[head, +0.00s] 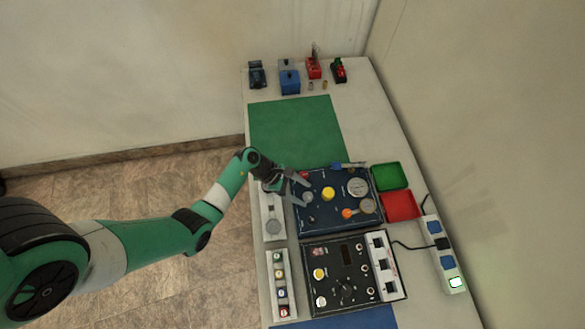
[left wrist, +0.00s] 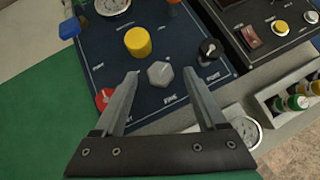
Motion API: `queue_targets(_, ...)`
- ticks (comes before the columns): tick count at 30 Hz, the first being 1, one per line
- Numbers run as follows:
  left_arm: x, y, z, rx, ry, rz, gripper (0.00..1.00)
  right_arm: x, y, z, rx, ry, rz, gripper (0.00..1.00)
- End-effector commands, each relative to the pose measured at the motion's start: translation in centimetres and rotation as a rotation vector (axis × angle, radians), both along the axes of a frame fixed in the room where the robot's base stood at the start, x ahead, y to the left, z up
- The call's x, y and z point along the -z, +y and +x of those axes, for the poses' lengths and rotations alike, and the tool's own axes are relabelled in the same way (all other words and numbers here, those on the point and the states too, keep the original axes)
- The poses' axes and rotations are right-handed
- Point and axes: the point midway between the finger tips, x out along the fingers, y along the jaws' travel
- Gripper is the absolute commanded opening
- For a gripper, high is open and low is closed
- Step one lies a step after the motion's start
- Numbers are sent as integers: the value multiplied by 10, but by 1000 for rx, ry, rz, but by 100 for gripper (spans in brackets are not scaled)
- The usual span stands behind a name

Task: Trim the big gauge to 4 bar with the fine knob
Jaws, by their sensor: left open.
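The dark blue trainer panel (head: 330,226) lies on the bench and carries the big round gauge (head: 358,187); its needle is too small to read. In the left wrist view a gauge (left wrist: 112,5) is cut off by the top edge. The grey hexagonal fine knob (left wrist: 160,74) stands beside the word FINE. My left gripper (left wrist: 160,76) is open, with one fingertip to each side of the fine knob in the picture and visible gaps between. In the head view the left gripper (head: 307,195) is over the panel's left part. My right gripper is not in view.
A yellow knob (left wrist: 137,41), a red knob (left wrist: 104,98) and a black knob (left wrist: 210,49) surround the fine knob. An orange knob (head: 347,213) is near the gauges. A second panel (head: 335,270) lies in front. Green (head: 390,177) and red (head: 400,206) trays are at the right.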

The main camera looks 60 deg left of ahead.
Motion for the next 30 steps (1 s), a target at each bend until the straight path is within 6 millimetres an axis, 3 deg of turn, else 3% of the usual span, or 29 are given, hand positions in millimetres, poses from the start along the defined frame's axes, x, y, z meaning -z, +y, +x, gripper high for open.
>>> queue_targets(6, -39, 27, -26, -6, -2, 2, 74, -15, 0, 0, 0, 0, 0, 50)
queue_targets(12, -64, 45, -45, -4, 0, 1, 74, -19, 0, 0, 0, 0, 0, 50)
queue_targets(30, -70, 49, -51, 0, 2, 0, 74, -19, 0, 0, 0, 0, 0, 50)
